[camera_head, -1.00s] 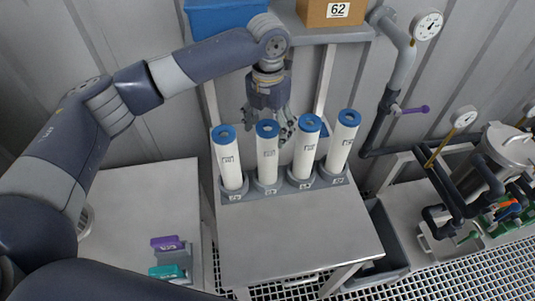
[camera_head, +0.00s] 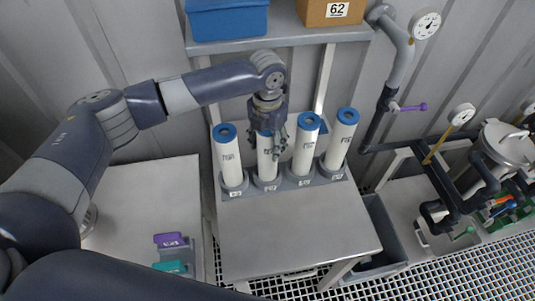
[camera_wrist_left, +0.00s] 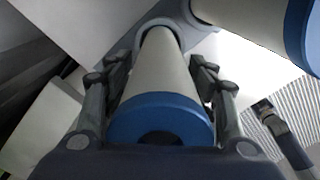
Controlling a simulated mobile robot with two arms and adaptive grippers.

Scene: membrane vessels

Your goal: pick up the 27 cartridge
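Several white cartridges with blue caps stand upright in a grey rack (camera_head: 289,183) on a bench; their labels are too small to read surely, so I cannot tell which one is 27. My left gripper (camera_head: 272,150) points down over the second cartridge from the left (camera_head: 266,166), hiding its cap. In the left wrist view this cartridge (camera_wrist_left: 163,75) lies between the two fingers of my left gripper (camera_wrist_left: 160,75). The fingers are apart, one on each side, and appear not to be closed on it. My right gripper is not in view.
The neighbouring cartridges (camera_head: 228,158) (camera_head: 305,148) stand close on both sides. A shelf behind holds a blue bin (camera_head: 228,20) and a box marked 62 (camera_head: 330,10). The bench front (camera_head: 290,235) is clear. Pipes and a gauge (camera_head: 426,24) stand right.

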